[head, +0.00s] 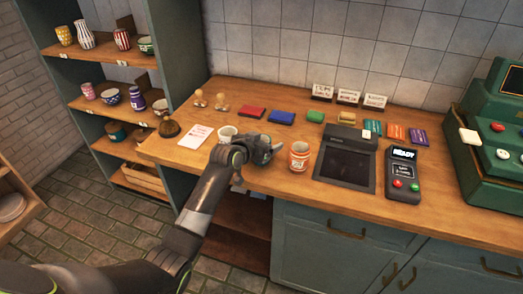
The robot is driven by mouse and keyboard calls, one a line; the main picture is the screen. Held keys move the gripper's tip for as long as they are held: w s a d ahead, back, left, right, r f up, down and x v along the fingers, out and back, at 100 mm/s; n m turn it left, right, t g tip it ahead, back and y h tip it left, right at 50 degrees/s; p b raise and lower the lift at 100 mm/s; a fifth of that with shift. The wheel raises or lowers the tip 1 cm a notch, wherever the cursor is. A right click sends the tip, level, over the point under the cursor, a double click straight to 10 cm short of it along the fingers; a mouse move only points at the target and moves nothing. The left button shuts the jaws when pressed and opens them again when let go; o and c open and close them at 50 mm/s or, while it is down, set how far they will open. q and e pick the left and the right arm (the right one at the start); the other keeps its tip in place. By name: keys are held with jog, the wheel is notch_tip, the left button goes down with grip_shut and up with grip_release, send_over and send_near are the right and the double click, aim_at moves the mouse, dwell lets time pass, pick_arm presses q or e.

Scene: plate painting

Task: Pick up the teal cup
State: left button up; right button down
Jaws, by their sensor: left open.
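A teal vessel (116,131), cup- or bowl-shaped, stands on a lower shelf of the rack at left, well away from my gripper. On the counter, a pale cup (227,133) is partly hidden behind my left arm; its lower body does not show. An orange-red and white patterned cup (299,157) stands upright on the counter just right of my gripper. My left gripper (274,149) is open and empty over the counter between these two cups, pointing right. My right gripper is not in view.
The counter (250,180) holds red, blue and green pads, a card reader (403,175), a dark flat-topped device (345,165) and a green register (495,130). Shelves (85,53) carry several painted vessels.

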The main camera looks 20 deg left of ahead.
pick_arm(q)
jog(key=shift+w, duration=0.15)
jog(key=c, duration=1.2)
